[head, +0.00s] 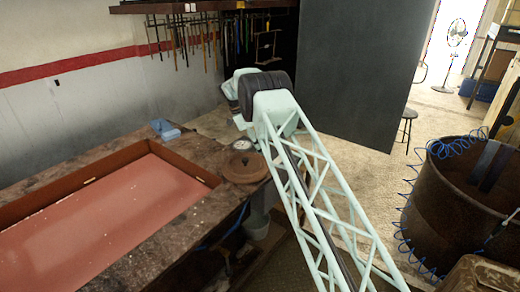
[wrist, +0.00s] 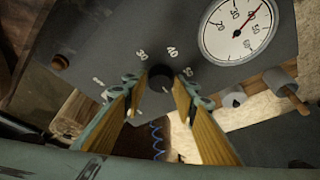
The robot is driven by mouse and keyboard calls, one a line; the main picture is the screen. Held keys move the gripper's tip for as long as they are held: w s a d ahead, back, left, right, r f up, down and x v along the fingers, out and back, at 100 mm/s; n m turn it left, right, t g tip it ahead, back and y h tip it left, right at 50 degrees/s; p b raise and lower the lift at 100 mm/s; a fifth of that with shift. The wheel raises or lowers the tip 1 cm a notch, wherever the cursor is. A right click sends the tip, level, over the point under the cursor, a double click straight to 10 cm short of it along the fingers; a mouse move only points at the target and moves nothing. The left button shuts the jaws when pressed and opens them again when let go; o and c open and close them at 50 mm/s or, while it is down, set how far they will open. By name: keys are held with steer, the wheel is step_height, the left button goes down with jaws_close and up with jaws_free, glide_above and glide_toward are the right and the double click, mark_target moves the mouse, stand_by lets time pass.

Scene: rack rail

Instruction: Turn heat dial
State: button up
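The heat dial (wrist: 161,77) is a small black round knob on a dark panel (wrist: 95,40), in the middle of the wrist view. White numbers 30, 40 and 50 stand around it. My gripper (wrist: 158,85) is open, with one wooden-looking finger on each side of the dial. A gap shows between each fingertip and the knob; its depth relative to the tips is hard to judge. A round white gauge (wrist: 238,29) with a red needle sits at the upper right of the panel. In the head view, the gripper and dial are hidden.
In the head view, a workbench (head: 140,258) with a framed reddish surface stands at left, with a round brown lid (head: 244,167) and a small white gauge (head: 242,145) at its edge. A rusty drum (head: 450,210) with blue hose stands at right. A dark panel (head: 355,70) stands behind.

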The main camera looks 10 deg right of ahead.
steer(key=shift+o, duration=1.2)
steer(key=shift+r, duration=0.1)
steer(key=v, duration=1.1)
steer(key=shift+a+r, duration=0.25)
steer(key=shift+r, duration=0.1)
steer(key=shift+r, duration=0.1)
